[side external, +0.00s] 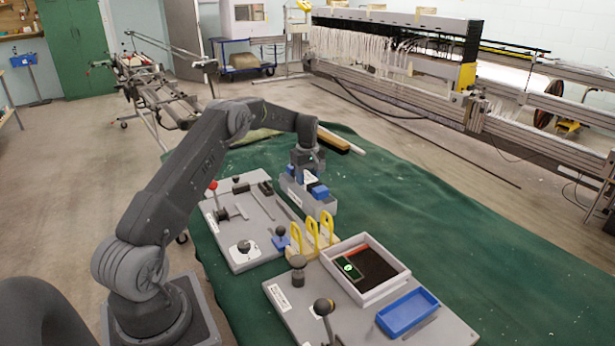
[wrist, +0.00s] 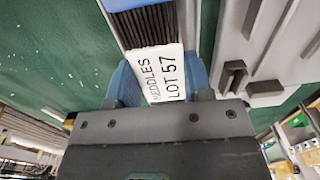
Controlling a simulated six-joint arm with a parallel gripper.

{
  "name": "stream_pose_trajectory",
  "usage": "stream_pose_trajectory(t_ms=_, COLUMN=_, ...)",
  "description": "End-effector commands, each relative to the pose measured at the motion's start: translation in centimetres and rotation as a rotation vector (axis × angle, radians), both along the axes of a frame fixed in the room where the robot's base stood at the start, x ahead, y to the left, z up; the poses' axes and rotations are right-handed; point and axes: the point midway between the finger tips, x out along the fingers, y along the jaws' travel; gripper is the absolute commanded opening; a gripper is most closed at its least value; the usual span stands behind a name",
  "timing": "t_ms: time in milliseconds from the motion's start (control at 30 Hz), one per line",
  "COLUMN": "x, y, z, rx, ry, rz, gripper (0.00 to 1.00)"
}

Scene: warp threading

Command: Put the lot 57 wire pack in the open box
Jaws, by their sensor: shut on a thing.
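The lot 57 wire pack (wrist: 165,75) has a white label reading "HEDDLES LOT 57" and dark wires behind it. In the wrist view it sits between the blue fingers of my gripper (wrist: 160,82), which is shut on it. In the side view my gripper (side external: 307,178) is low over a grey holder (side external: 312,207) with blue parts and a white label. The pack is too small there to tell whether it is clear of the holder. The open box (side external: 398,283), grey-walled with a dark inside and a green card, stands nearer the camera, to the right.
Yellow loops (side external: 312,232) stand upright between holder and box. A grey board (side external: 238,225) with a red-knobbed lever and tools is at left. The green cloth (side external: 440,225) is clear on the right.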

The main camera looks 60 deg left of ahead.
Motion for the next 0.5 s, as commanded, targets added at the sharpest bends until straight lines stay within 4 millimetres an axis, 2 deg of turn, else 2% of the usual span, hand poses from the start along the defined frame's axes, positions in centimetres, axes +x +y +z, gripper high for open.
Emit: stream_pose_trajectory(t_ms=500, x=0.1, y=0.0, z=-1.2, rx=0.001, ry=-0.002, rz=0.000, gripper=0.09)
